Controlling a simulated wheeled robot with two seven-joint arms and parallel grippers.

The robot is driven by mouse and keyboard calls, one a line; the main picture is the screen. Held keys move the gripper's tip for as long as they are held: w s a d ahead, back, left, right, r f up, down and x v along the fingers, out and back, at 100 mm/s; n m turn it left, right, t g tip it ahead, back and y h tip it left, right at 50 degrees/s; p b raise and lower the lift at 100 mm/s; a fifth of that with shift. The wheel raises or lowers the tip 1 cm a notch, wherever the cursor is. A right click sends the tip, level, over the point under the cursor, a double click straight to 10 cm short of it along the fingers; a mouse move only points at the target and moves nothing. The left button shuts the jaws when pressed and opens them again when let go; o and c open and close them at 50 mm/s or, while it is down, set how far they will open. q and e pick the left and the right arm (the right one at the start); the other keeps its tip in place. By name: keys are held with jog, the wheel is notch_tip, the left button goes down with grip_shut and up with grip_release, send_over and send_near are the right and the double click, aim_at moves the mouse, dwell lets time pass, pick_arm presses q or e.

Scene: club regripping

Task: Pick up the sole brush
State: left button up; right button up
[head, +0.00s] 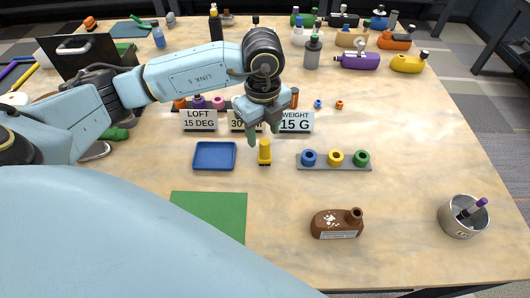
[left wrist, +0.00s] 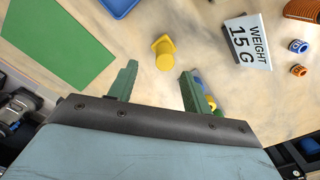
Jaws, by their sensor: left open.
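A small yellow piece with a dark lower edge, which looks like the sole brush (head: 264,151), stands on the table between the blue tray and the grey strip of rings. It also shows in the left wrist view (left wrist: 164,54), just beyond the fingertips and roughly between their lines. My left gripper (head: 264,131) is open and empty, its green fingers pointing down above and a little behind the brush. The fingers also frame a bare patch of table in the left wrist view (left wrist: 157,78). My right gripper is not in view.
A blue tray (head: 214,156) lies left of the brush and a grey strip (head: 333,167) with coloured rings lies right. Standing label cards (head: 296,122) are behind.

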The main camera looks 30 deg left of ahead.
aim_at(265, 141)
pick_arm(q)
jog(key=shift+w+f, duration=0.2)
jog(key=shift+f, duration=1.15)
jog(key=shift+w+f, duration=0.2)
jog(key=shift+f, duration=1.15)
jog(key=c, duration=1)
notch_tip(265, 141, up, 10)
jog(key=shift+r, duration=0.1)
jog(key=m, duration=0.6)
jog(key=shift+w+d, duration=0.1)
jog(key=shift+d, duration=0.2)
jog(key=d+n, duration=0.1)
jog(key=n, duration=0.8)
jog(key=d+n, duration=0.1)
jog(key=n, duration=0.8)
jog(key=w+d+n, duration=0.1)
jog(key=d+n, duration=0.1)
jog(key=n, duration=0.8)
jog(key=shift+w+d+r, duration=0.1)
jog(key=shift+r, duration=0.3)
